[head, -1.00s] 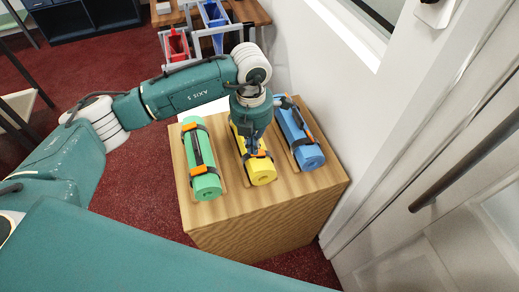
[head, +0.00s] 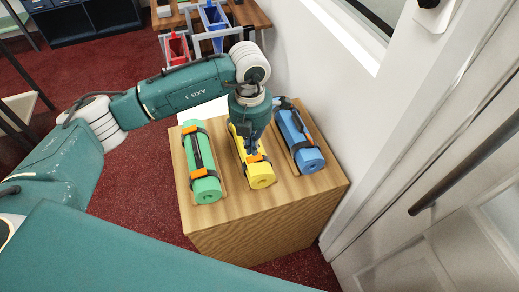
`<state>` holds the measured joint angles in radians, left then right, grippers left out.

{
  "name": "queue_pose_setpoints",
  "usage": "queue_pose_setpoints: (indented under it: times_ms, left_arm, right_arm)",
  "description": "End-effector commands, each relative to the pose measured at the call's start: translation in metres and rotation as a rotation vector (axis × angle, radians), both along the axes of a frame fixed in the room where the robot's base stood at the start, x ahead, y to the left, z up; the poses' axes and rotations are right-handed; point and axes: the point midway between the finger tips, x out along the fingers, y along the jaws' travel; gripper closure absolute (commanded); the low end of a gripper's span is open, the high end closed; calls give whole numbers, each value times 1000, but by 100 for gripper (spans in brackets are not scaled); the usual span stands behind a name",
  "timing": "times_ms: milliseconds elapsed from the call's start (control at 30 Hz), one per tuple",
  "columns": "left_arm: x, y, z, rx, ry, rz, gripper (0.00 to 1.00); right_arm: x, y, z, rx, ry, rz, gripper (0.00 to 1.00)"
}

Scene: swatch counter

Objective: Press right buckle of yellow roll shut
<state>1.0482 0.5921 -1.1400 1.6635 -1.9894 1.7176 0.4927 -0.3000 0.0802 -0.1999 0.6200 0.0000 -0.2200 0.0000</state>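The yellow roll (head: 262,178) lies on the wooden box-like counter, between a green roll and a blue roll. Dark straps cross it, and an orange buckle (head: 256,159) shows near its front end. My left gripper (head: 252,151) points down over the yellow roll, just behind that buckle, at or very close to it. Its fingers are small and dark here, so I cannot tell whether they are open or touching the buckle. My gripper and wrist hide the roll's middle and part of its far end. I cannot make out whether the buckle is latched. My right gripper is out of view.
The green roll (head: 206,188) with orange buckles lies to the left, and the blue roll (head: 309,159) lies close on the right. The wooden counter (head: 235,212) has bare room in front. A white wall and door stand right; red and blue bins are behind.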

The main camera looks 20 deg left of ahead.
Motion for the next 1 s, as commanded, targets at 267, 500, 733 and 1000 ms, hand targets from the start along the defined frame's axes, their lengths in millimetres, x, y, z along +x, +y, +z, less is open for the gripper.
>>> queue_pose_setpoints:
  times_ms: [267,500,733,1000]
  left_arm:
    - [0,0,25,0,-1,1,100]
    - [0,0,44,0,-1,1,100]
    - [0,0,56,1,0,1,100]
    - [0,0,55,0,0,1,100]
  right_arm:
    - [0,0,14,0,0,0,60]
    - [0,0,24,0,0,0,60]
    - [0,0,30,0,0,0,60]
    - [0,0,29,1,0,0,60]
